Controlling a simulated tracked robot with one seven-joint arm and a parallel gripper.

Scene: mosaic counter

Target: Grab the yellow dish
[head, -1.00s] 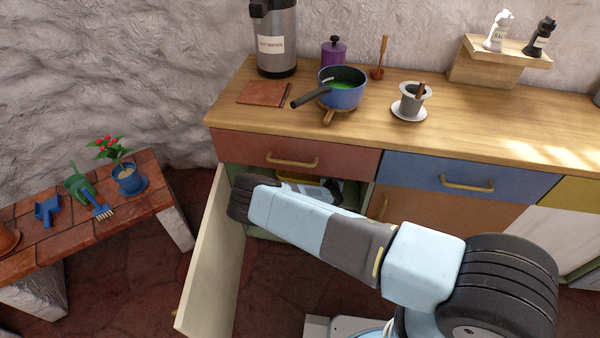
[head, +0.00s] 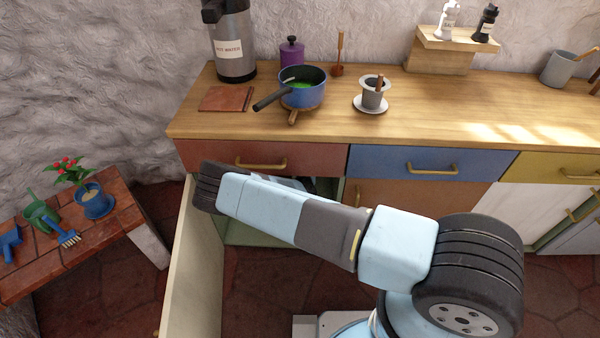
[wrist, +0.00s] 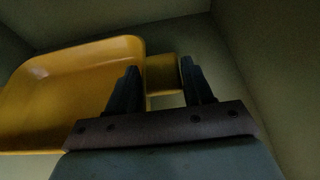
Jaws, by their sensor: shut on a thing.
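The yellow dish (wrist: 75,85) lies inside the dim cabinet and fills the left of the wrist view. Its short yellow handle (wrist: 162,72) sticks out to the right. My gripper (wrist: 160,67) has one finger on each side of this handle and is shut on it. In the head view my arm reaches into the open cabinet under the red drawer and hides the dish and most of my gripper.
The open cabinet door (head: 192,270) stands left of my arm. Cabinet walls (wrist: 265,60) are close around my gripper. On the counter (head: 430,115) above are a blue pot (head: 303,95), a hot water flask (head: 233,45) and a cup on a saucer (head: 371,107).

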